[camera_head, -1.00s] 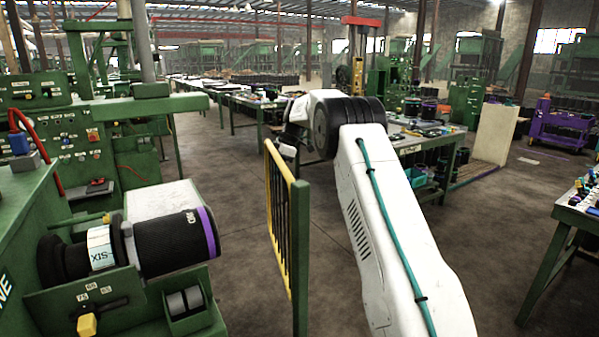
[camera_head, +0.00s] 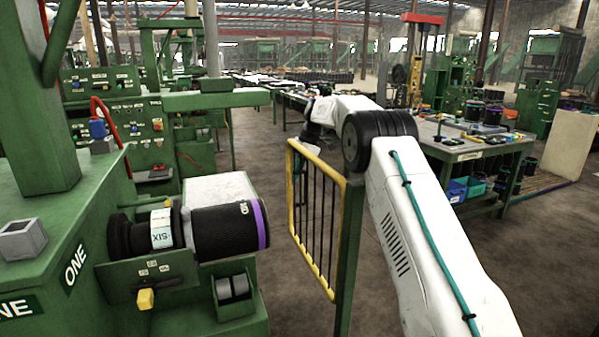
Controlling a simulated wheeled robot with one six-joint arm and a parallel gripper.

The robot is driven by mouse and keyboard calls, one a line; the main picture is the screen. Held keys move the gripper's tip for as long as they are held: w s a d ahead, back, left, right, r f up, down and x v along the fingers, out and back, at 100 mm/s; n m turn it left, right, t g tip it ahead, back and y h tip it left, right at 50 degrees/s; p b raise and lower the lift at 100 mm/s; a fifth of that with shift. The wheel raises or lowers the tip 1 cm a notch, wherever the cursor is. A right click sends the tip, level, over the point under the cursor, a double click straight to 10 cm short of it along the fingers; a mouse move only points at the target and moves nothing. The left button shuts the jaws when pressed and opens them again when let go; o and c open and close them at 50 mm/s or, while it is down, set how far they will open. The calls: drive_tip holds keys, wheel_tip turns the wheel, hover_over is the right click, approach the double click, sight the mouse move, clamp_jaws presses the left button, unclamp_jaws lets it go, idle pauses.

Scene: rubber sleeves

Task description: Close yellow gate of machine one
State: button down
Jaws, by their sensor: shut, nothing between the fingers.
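The yellow gate (camera_head: 293,208) has a yellow frame with dark vertical bars. It hangs from a green post (camera_head: 350,255) right of machine one (camera_head: 75,230), which is green and marked ONE. The gate stands partly open, its free edge angled away from me and a short gap from the roller's end. My gripper (camera_head: 299,178) is at the far side of the gate, near its free edge, pointing down and partly hidden behind the bars. It is shut and holds nothing. I cannot tell whether it touches the gate.
A black roller with a purple band (camera_head: 230,230) sticks out of machine one toward the gate. A workbench (camera_head: 470,150) with blue bins stands behind my arm at the right. Grey floor is free between the gate and the benches.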

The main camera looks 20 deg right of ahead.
drive_tip(key=shift+a, duration=0.45)
drive_tip(key=v, duration=0.8)
drive_tip(key=shift+d, duration=0.4)
